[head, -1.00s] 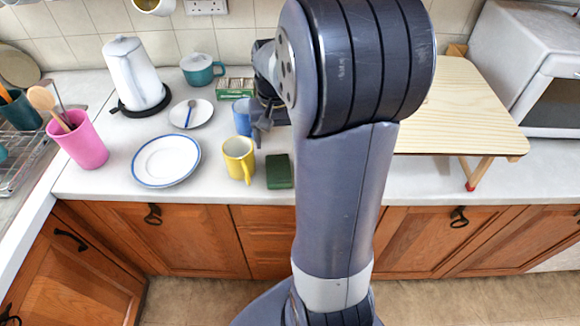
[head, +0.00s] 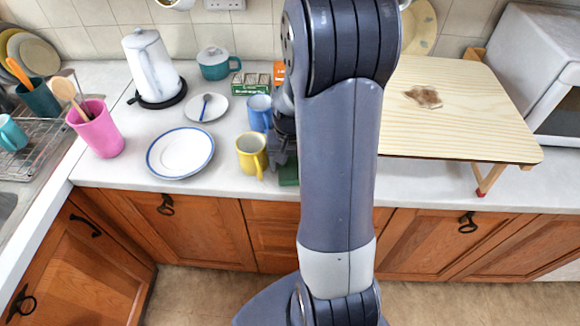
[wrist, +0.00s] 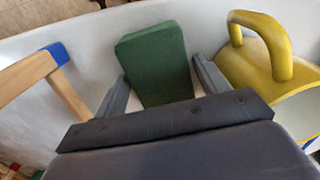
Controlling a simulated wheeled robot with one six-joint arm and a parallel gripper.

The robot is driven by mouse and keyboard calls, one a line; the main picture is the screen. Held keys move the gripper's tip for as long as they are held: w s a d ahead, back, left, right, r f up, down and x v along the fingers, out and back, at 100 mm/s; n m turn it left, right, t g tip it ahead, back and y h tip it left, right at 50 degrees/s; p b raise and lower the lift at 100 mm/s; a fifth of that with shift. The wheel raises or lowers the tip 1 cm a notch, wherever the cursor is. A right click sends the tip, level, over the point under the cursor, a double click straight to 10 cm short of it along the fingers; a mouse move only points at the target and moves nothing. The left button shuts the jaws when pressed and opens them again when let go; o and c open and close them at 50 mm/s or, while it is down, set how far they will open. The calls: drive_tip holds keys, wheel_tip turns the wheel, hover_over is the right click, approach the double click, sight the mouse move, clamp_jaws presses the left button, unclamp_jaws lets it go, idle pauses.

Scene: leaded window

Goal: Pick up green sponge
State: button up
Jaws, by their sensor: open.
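The green sponge (wrist: 157,62) lies on the white counter in the wrist view, between the two fingers of my gripper (wrist: 160,85). The fingers are open, one on each side of it, and I cannot tell whether either touches it. In the head view a small part of the sponge (head: 289,174) shows near the counter's front edge. My gripper (head: 280,158) is just above it there, and my arm hides the rest.
A yellow mug (head: 251,153) stands close to the left of my gripper, and a blue mug (head: 259,112) behind it. A folding wooden table (head: 450,125) stands on the right. A rimmed plate (head: 180,152) lies further left.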

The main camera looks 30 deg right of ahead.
sight(290, 165)
drive_tip(key=shift+c, duration=0.2)
drive_tip(key=c, duration=0.7)
drive_tip(key=shift+r, duration=0.15)
wheel_tip(290, 165, up, 18)
drive_tip(key=shift+f+b, duration=0.1)
drive_tip(key=shift+b, duration=0.25)
